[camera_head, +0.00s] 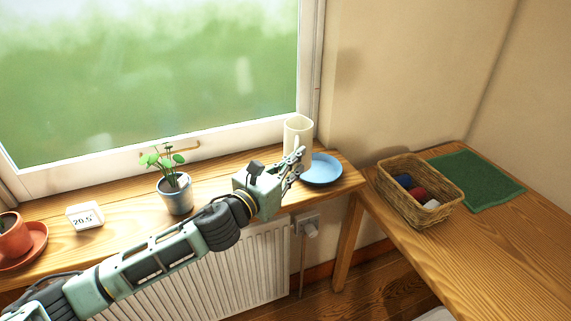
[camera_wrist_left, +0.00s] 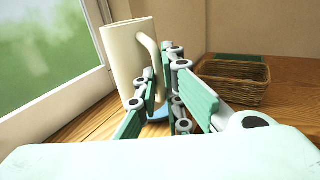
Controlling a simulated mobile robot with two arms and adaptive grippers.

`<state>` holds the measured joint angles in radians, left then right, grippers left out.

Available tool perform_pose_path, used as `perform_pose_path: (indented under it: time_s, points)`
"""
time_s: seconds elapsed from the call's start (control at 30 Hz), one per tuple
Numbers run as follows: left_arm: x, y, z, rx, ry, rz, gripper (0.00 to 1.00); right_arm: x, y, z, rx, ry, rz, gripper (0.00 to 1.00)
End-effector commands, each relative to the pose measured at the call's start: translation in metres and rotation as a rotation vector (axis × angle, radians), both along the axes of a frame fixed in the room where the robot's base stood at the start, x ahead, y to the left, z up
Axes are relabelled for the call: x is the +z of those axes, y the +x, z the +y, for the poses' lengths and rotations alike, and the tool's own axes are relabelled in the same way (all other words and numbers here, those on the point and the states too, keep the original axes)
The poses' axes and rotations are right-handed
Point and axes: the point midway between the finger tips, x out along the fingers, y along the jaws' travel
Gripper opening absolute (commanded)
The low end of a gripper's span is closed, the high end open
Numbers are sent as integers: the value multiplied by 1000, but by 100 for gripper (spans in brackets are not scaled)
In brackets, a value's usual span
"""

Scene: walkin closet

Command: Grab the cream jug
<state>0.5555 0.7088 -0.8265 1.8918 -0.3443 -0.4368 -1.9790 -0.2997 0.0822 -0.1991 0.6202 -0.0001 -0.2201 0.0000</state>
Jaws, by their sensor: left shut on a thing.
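The cream jug (camera_head: 297,129) is at the right part of the wooden windowsill, close to the window frame, and looks about upright. In the left wrist view the jug (camera_wrist_left: 128,60) shows its tall plain body with the handle towards me. My left gripper (camera_head: 297,164) is in front of the jug. In the left wrist view its fingers (camera_wrist_left: 163,68) are closed on the jug's handle. The jug's lower part is partly hidden by the fingers, so I cannot tell if its base touches the sill. My right gripper is not in view.
A blue plate (camera_head: 322,171) lies right beside the gripper on the sill. A potted plant (camera_head: 174,190), a white thermometer display (camera_head: 85,216) and a terracotta pot (camera_head: 13,235) stand left. A wicker basket (camera_head: 440,211) and a green mat (camera_head: 478,180) are on the table at right.

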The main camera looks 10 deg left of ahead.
Motion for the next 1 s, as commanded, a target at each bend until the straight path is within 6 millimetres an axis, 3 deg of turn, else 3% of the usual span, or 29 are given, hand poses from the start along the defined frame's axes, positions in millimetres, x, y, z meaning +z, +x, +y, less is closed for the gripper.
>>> perform_pose_path:
  time_s: [1.0]
  points:
    - [8, -2, -9, -1, 0, -4, 0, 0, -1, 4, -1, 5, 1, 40]
